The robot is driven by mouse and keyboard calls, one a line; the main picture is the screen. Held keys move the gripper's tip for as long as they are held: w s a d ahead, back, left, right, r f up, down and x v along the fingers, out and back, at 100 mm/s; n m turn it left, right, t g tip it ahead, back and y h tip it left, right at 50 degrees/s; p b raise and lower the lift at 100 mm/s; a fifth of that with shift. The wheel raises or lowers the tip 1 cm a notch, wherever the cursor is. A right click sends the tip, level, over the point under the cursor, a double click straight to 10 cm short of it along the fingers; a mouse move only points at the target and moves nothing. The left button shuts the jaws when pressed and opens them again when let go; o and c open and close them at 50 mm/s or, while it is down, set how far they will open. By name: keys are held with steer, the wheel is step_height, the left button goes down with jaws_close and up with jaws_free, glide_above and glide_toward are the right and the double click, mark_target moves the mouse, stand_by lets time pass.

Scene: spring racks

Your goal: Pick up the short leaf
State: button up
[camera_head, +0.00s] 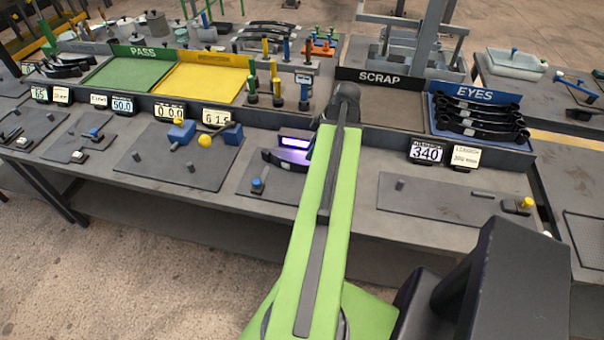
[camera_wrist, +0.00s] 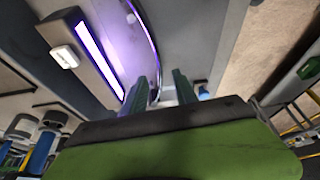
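A dark, slightly curved leaf (camera_head: 284,162) lies on the gauge plate beside a lit purple-white lamp (camera_head: 295,142), partly hidden by my green arm in the head view. I cannot be sure that it is the short leaf. In the wrist view the lamp (camera_wrist: 97,52) glows at upper left, and a thin curved edge runs down towards my gripper (camera_wrist: 160,88). Its two green fingers stand apart with a gap between them. No leaf is clearly held. My arm hides most of the gripper in the head view.
Several black leaves are stacked in the blue EYES tray (camera_head: 434,128). The green PASS tray (camera_head: 125,76), yellow tray (camera_head: 205,82) and SCRAP tray (camera_head: 392,105) look empty. Low fixtures, pegs and number displays (camera_head: 426,151) line the bench front.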

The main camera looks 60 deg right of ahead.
mark_target(303, 165)
steer(key=b+x, duration=0.2)
steer(key=x, duration=0.2)
steer(key=shift+f, duration=0.1)
steer(key=b+x, duration=0.4)
steer(key=shift+s+d+f+b, duration=0.2)
steer(key=shift+d+f+b, duration=0.05)
steer(key=shift+f+b, duration=0.15)
steer(key=shift+w+a+f+b, duration=0.1)
steer(key=shift+w+f+b, duration=0.1)
steer(key=shift+f+b, duration=0.1)
steer(key=shift+r, duration=0.2)
steer(key=shift+c, duration=0.4)
jaws_close()
